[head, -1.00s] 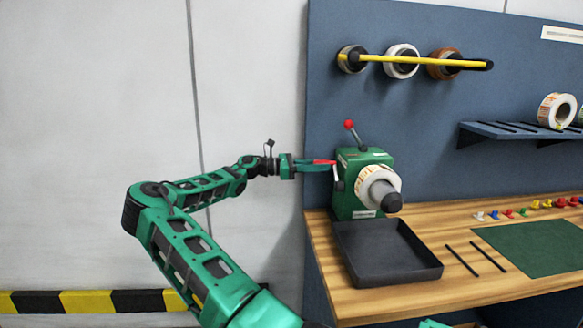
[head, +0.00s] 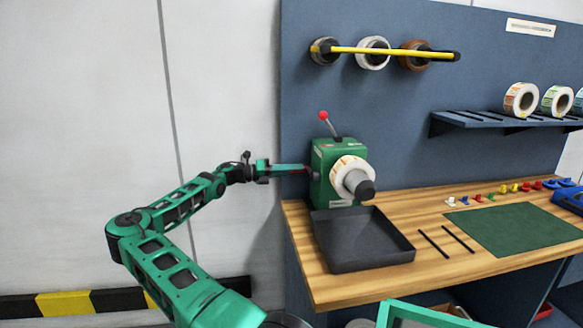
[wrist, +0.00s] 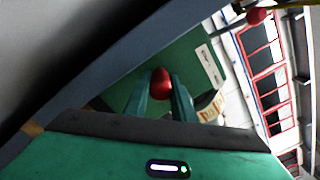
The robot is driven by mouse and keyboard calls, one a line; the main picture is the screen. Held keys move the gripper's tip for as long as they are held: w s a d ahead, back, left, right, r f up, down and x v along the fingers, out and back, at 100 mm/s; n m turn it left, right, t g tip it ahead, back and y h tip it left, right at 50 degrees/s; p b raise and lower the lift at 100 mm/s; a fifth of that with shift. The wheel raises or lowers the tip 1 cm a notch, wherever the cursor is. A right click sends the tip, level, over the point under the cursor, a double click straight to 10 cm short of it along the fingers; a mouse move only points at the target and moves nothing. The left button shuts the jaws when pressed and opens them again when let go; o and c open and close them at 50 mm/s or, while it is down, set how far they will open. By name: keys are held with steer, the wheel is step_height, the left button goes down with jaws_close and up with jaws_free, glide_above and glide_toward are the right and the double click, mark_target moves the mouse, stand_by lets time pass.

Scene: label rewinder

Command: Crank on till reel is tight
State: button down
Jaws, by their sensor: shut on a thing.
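The green rewinder (head: 322,190) stands on the bench, with a label reel (head: 346,166), white with orange print, on its grey spindle (head: 358,184). My gripper (head: 304,168) is at the machine's left side. In the wrist view my gripper (wrist: 160,92) is shut on the red crank knob (wrist: 161,80), which sits between the fingertips. The crank arm is mostly hidden. In the wrist view the green housing (wrist: 185,62) is behind the knob, and part of the reel (wrist: 211,108) shows at right. How tight the web is cannot be seen.
A red-tipped lever (head: 324,117) rises from the machine's top. A black tray (head: 362,240) sits in front of it. Two black rods (head: 434,244) and a green mat (head: 505,229) lie to the right. Rolls hang on a yellow-barred holder (head: 385,52) above.

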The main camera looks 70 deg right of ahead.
steer(key=shift+w+f+n+t, duration=0.3)
steer(key=shift+w+f+n, duration=0.1)
steer(key=shift+f+n, duration=0.5)
steer(key=c, duration=1.5)
jaws_free()
steer(key=shift+s, duration=0.15)
steer(key=shift+r, duration=0.1)
steer(key=shift+a, duration=0.15)
steer(key=v, duration=1)
steer(key=shift+w+a+f, duration=0.15)
steer(key=shift+w+f, duration=0.1)
steer(key=shift+w, duration=0.15)
